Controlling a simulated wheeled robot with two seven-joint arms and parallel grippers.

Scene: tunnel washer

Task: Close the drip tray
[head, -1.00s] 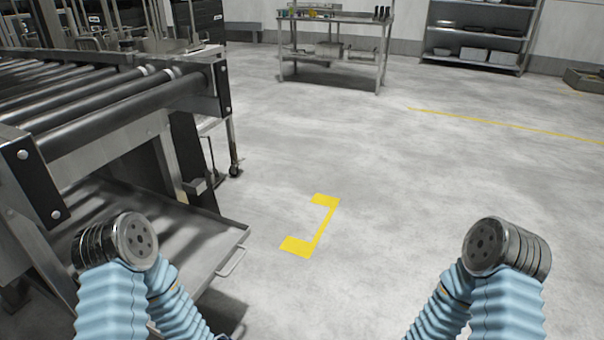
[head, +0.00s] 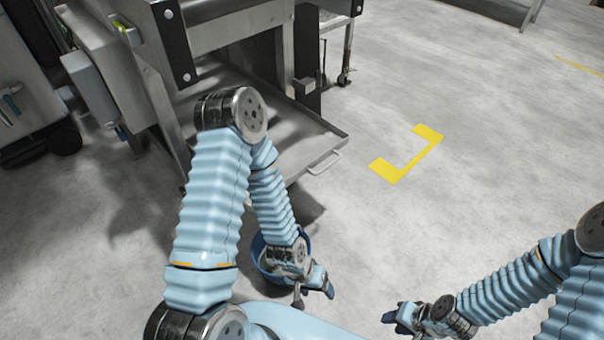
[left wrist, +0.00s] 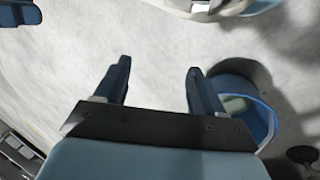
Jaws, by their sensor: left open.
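The drip tray (head: 318,132) is a shallow grey metal tray sticking out from under the machine, in the upper middle of the head view. A bar handle (head: 325,162) is on its front edge. Its left part is hidden behind my left arm. My left gripper (head: 315,291) is open and empty, low in front of the tray and apart from it. Its two dark blue fingers (left wrist: 157,85) stand apart over bare floor in the left wrist view. My right gripper (head: 398,320) is at the bottom of the head view, away from the tray; its jaw gap is not clear.
A blue bucket (head: 258,263) stands on the floor beside my left gripper, partly hidden by my arm; it also shows in the left wrist view (left wrist: 270,125). A machine leg with a caster (head: 344,78) stands behind the tray. The floor right of the tray is clear, with yellow marking (head: 410,158).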

